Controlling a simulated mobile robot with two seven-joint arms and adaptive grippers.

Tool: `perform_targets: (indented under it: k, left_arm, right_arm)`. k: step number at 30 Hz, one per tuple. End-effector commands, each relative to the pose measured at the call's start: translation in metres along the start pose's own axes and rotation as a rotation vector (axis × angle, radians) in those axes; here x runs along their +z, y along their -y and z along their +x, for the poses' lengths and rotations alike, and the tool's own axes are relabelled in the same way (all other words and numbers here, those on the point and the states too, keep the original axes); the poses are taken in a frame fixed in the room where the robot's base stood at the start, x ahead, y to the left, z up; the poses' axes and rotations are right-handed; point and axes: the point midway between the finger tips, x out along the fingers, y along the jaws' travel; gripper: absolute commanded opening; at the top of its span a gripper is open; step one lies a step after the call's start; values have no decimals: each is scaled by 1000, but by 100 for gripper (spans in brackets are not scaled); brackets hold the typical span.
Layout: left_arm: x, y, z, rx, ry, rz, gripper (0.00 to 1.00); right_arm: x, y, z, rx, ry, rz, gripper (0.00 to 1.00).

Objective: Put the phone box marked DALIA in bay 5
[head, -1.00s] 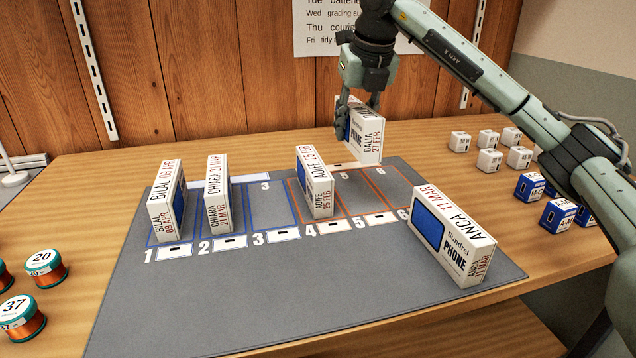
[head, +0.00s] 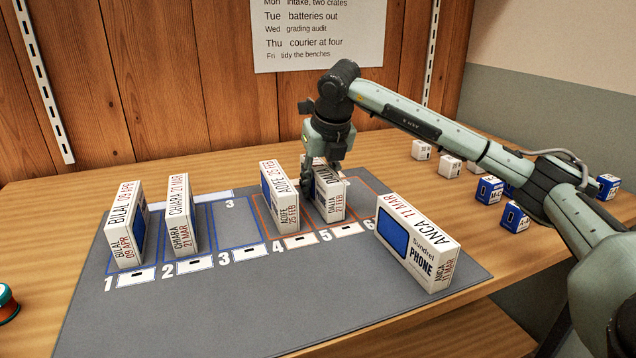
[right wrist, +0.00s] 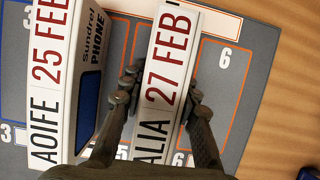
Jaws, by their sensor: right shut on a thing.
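The white phone box marked DALIA, 27 FEB (head: 331,205), stands upright in bay 5, between the AOIFE box and bay 6. In the right wrist view the DALIA box (right wrist: 166,75) lies lengthwise between my fingers. My right gripper (head: 322,180) is shut on it from above; it also shows in the right wrist view (right wrist: 160,95). Bay 5 (head: 345,229) is outlined in orange, its front label strip showing. Whether the box's base touches the mat is hard to tell. My left gripper is not in view.
The AOIFE box (head: 281,200) stands in bay 4, close to the left. The BILAL box (head: 125,230) and CHIARA box (head: 179,218) stand in bays 1 and 2. The ANCA box (head: 418,245) stands at the mat's right. Bay 3 (head: 236,222) and bay 6 (right wrist: 220,75) look empty.

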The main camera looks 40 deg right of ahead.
Motion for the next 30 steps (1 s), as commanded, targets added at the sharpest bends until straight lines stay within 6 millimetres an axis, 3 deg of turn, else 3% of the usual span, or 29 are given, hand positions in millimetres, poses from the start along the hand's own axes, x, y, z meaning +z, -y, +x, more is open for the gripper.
perform_targets:
  k: [6, 7, 11, 23, 30]
  left_arm:
    - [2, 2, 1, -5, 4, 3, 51]
    - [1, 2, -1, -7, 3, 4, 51]
    - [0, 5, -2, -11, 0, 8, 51]
    - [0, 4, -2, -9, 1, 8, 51]
    - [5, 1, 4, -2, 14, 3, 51]
  right_arm:
    - [-1, 0, 2, 1, 1, 0, 0]
    - [-1, 0, 2, 1, 0, 0, 34]
    - [-1, 0, 2, 1, -1, -1, 50]
    - [1, 0, -4, 1, 1, -1, 51]
    - [2, -1, -48, 3, 4, -2, 51]
